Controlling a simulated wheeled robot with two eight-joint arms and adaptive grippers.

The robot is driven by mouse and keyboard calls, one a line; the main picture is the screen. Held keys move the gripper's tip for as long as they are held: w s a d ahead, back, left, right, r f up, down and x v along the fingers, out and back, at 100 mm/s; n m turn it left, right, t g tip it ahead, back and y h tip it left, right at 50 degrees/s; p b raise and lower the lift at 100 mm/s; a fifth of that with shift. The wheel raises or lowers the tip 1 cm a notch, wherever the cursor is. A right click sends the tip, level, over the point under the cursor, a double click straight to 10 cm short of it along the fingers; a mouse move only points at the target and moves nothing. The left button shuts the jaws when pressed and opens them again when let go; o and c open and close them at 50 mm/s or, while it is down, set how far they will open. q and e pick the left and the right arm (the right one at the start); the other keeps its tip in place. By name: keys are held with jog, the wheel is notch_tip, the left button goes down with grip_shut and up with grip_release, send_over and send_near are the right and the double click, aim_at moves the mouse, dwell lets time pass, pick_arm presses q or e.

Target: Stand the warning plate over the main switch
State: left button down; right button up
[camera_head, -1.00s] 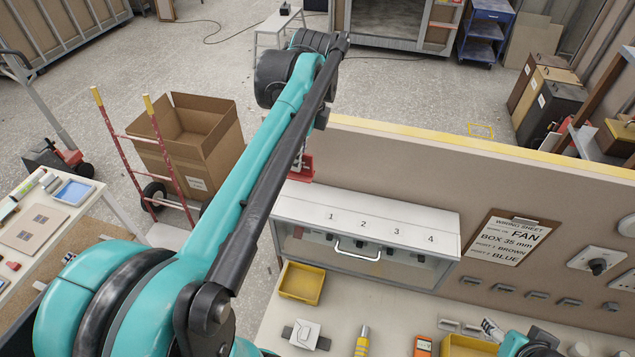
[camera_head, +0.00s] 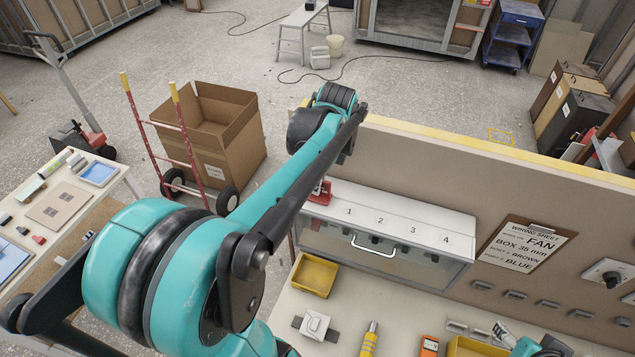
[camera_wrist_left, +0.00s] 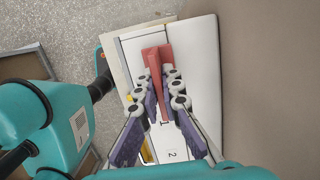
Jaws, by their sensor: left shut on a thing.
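The red warning plate (camera_wrist_left: 156,62) is between the fingers of my left gripper (camera_wrist_left: 161,88), which is shut on it. In the head view the plate (camera_head: 320,191) shows in part beside my left arm, at the left end of the white-topped switch box (camera_head: 412,218). It is near the number 1; I cannot tell whether it touches the top. My left arm hides most of the left gripper in the head view. The box has a clear front with dark switches behind it; I cannot tell which is the main switch. My right arm shows at the bottom right, its gripper unclear.
A tan panel (camera_head: 440,160) with a yellow top edge stands behind the box. A yellow bin (camera_head: 314,275), a white device (camera_head: 316,326) and a yellow tool (camera_head: 369,340) are on the bench. A clipboard (camera_head: 522,250) hangs at the right.

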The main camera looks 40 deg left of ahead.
pick_arm(q)
jog(key=shift+w+f, duration=0.1)
jog(key=shift+f, duration=0.05)
jog(key=c, duration=1.7)
grip_release()
